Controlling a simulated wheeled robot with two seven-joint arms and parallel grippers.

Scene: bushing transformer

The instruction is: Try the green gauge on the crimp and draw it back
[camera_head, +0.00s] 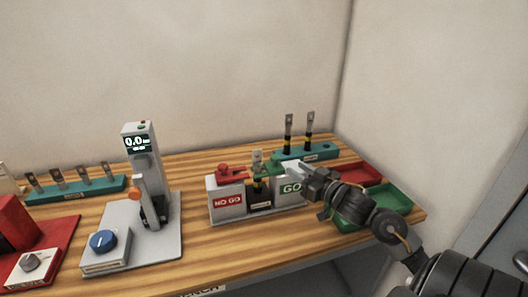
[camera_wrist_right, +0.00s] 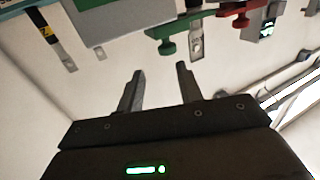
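The green gauge (camera_head: 268,169) lies at the top of the GO block (camera_head: 289,188), its left end by the upright crimp lug (camera_head: 257,161). In the right wrist view the green gauge (camera_wrist_right: 205,27) has a round knob and overlaps the metal lug (camera_wrist_right: 196,46); I cannot tell whether its jaw is around or beside it. The red gauge (camera_head: 231,170) sits on the NO GO block (camera_head: 228,196); it shows in the wrist view (camera_wrist_right: 238,24). My right gripper (camera_wrist_right: 159,70) is open and empty, its fingers apart from the gauge's knob. My left gripper is not in view.
A teal rack (camera_head: 305,155) with two upright lugs stands behind. Red (camera_head: 360,173) and green (camera_head: 390,198) trays lie at right, partly behind my right arm. A grey tester with a display (camera_head: 138,144) and another teal rack (camera_head: 75,190) stand left. Bare wood lies in front.

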